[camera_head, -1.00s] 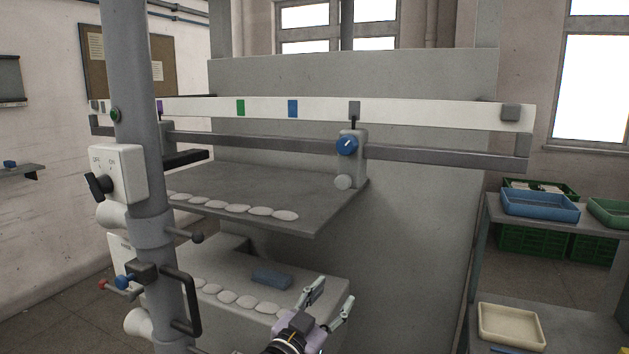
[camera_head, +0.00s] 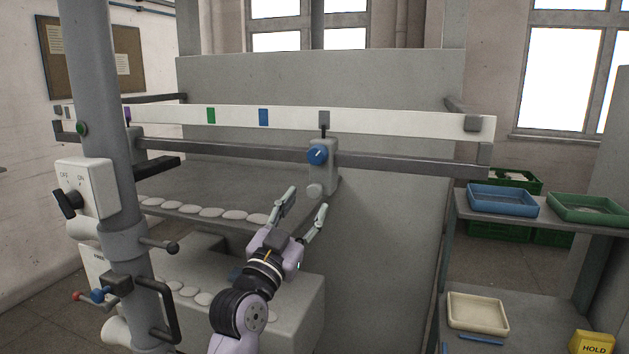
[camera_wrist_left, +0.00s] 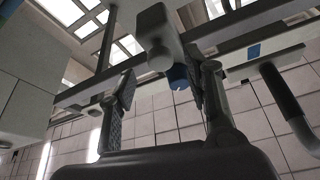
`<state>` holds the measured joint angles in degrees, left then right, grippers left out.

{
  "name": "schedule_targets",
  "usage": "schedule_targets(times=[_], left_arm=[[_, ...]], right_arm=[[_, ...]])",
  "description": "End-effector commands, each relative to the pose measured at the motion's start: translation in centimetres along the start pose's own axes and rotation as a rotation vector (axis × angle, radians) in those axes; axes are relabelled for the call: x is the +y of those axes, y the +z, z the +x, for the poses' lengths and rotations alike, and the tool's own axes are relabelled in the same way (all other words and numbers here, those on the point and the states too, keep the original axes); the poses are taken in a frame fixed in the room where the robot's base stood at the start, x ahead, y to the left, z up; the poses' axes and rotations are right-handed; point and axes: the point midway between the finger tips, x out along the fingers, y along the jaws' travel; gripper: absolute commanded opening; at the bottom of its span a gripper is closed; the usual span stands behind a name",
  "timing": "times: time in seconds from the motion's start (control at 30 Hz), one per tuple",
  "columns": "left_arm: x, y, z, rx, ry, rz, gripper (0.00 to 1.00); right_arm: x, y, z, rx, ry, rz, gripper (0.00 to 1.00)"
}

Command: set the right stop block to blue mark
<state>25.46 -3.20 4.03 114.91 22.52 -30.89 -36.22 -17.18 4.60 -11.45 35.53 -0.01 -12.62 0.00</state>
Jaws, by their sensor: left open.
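The right stop block (camera_head: 328,176) is a grey block on the dark rail. It has a blue knob (camera_head: 317,154) with a white line and a pale round knob (camera_head: 314,190) below. Its thin pointer stands under a grey mark (camera_head: 324,117) on the white scale. The blue mark (camera_head: 263,117) is to the left of it. My left gripper (camera_head: 304,204) is open and empty, just below and in front of the block. In the left wrist view the block (camera_wrist_left: 157,22) and blue knob (camera_wrist_left: 178,77) show beyond the open fingers (camera_wrist_left: 160,92). My right gripper is out of view.
The white scale (camera_head: 400,122) also bears a green mark (camera_head: 211,115). A grey shelf (camera_head: 215,187) with a row of white pads lies under the rail. A post with a switch box (camera_head: 87,187) stands at left. Trays (camera_head: 502,199) sit on a rack at right.

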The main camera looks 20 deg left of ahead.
Motion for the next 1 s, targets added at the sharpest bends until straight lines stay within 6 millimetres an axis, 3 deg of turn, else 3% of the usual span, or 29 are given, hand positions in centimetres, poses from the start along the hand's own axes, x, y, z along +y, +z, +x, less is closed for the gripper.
schedule_targets(times=[0.1,0.33,0.73,1.0], left_arm=[[-0.1,-0.4,2.5,0.000,0.000,-0.001,0.46],[0.0,-0.1,5.0,0.000,0.001,-0.001,0.46],[0.0,0.1,5.5,0.000,0.000,0.000,0.45],[0.1,0.1,5.5,0.000,0.002,0.000,0.27]], right_arm=[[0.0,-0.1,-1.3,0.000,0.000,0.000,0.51],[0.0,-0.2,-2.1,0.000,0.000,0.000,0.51],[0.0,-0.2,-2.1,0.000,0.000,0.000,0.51],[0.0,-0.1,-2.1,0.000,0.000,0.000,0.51]])
